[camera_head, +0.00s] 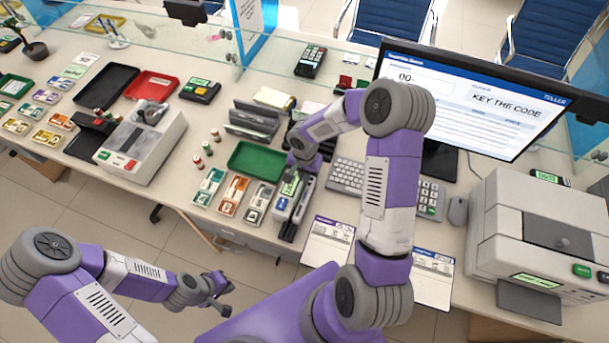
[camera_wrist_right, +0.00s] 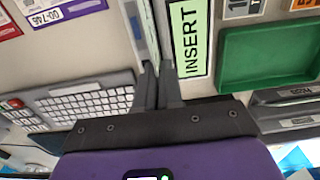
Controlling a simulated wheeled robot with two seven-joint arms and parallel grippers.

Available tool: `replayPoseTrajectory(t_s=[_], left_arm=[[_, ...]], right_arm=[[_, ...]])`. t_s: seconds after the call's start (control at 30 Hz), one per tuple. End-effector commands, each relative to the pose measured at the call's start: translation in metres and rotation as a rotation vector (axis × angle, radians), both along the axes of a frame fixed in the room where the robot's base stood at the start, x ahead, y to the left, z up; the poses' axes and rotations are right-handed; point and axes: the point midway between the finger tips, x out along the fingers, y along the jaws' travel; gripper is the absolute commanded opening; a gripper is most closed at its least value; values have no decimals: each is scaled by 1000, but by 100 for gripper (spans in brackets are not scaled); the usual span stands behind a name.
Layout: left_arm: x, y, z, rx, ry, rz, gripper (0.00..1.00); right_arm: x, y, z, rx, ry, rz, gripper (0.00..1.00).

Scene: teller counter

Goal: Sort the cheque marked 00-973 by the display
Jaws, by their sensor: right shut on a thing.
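The display (camera_head: 455,100) at the back right reads "00-" and "KEY THE CODE". My right gripper (camera_head: 298,160) points down over a grey device with a green label (camera_head: 290,188). In the right wrist view my right gripper (camera_wrist_right: 157,85) is shut on a thin pale thing (camera_wrist_right: 146,35), seen edge on beside the green "INSERT" label (camera_wrist_right: 191,40); I cannot read any number on it. A sheet with a purple header (camera_head: 328,240) lies near the front edge; its wrist-view tag reads 00-746. A blue-headed sheet (camera_head: 432,277) lies right of it. My left gripper (camera_head: 217,290) is open and empty before the counter.
A green tray (camera_head: 256,160) lies left of the device, with coloured compartments in front. A keyboard (camera_head: 347,174), a keypad (camera_head: 430,198) and a mouse (camera_head: 458,211) lie right. A large grey machine (camera_head: 500,215) stands far right; black and red trays (camera_head: 151,85) lie left.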

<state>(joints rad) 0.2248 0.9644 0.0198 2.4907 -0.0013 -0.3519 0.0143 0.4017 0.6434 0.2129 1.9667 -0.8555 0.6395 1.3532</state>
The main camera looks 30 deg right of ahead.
Motion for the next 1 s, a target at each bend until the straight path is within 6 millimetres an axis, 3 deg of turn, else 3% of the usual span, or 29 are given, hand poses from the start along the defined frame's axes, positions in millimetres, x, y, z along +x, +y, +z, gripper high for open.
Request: replayPoseTrajectory(t_s=[1.0], left_arm=[[0, 0, 33, 0, 0, 0, 0]], right_arm=[[0, 0, 53, 0, 0, 1, 0]])
